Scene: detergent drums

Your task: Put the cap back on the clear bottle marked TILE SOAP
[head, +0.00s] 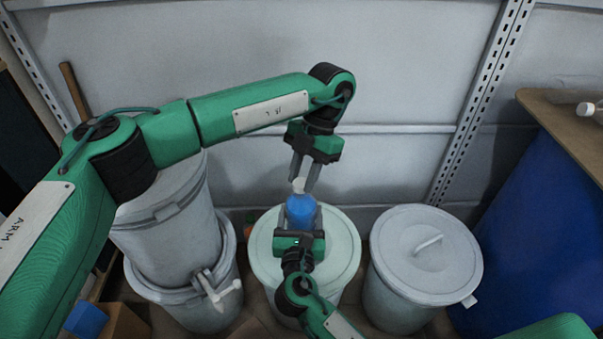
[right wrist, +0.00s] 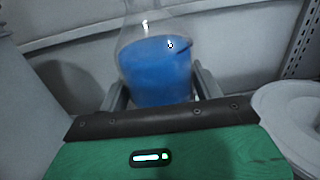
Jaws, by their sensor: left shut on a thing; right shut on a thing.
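The clear bottle (head: 300,211) holds blue liquid and stands upright over the middle drum's lid. Its blue-filled body also shows in the right wrist view (right wrist: 156,72), with its top cut off by the frame. No TILE SOAP marking is readable. My right gripper (head: 302,222) is shut on the bottle, one finger on each side of its body. My left gripper (head: 304,180) comes down from above and is shut on the small whitish cap (head: 299,185) at the bottle's top. I cannot tell whether the cap touches the neck.
The pale middle drum (head: 340,245) is under the bottle. A grey lidded drum (head: 420,250) stands to the right, stacked grey drums (head: 170,240) to the left. A blue drum (head: 530,220) with a brown board (head: 565,120) is at far right. A grey wall is behind.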

